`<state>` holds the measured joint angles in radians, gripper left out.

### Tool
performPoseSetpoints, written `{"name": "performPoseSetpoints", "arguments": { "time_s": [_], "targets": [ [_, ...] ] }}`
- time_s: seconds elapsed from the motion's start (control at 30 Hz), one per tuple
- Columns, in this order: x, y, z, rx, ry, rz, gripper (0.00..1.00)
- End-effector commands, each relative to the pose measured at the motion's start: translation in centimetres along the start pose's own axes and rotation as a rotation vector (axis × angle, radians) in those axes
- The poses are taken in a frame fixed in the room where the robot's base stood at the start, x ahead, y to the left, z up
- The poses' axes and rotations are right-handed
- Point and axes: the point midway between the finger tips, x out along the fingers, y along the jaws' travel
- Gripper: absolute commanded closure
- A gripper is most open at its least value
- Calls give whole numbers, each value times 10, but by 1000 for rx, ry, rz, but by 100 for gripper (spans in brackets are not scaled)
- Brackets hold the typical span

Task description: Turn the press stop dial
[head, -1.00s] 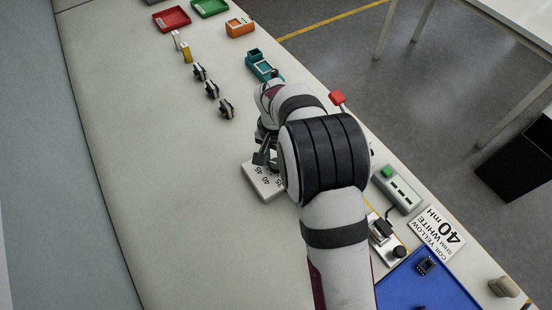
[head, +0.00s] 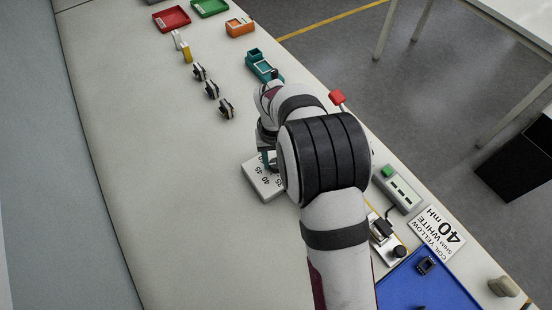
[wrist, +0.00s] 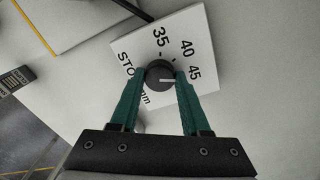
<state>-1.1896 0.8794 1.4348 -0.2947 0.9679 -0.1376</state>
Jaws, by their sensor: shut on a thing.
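The press stop dial is a dark round knob (wrist: 160,76) with a white pointer line, on a white plate (wrist: 199,28) marked 35, 40, 45 and a partly covered "STO... mm" label. The pointer points to the right in the wrist view, below the 45. My gripper (wrist: 160,79) has its two green fingers shut on the knob, one on each side. In the head view the plate (head: 257,182) shows left of my arm, with its right part and the knob hidden behind the arm.
Several black-and-silver parts (head: 212,89) lie at upper left. A teal fixture (head: 262,66) and a red-topped lever (head: 337,97) stand beyond the arm. A grey box with a green button (head: 398,188), a "40 mH" card (head: 437,236) and a blue mat (head: 425,290) lie to the right. The left of the table is clear.

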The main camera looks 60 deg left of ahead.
Motion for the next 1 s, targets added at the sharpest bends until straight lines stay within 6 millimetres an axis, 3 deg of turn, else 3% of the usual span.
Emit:
{"name": "performPoseSetpoints", "arguments": {
  "time_s": [0.4, 0.43, 0.57, 0.87, 1.0],
  "targets": [
    [1, 0, 2, -3, -5, 0, 100],
    [1, 0, 2, -3, -5, 0, 48],
    [0, 0, 1, -3, -4, 0, 25],
    [-1, 0, 0, -4, -1, 0, 23],
    [-17, 0, 0, -3, 2, 0, 23]
  ]
}}
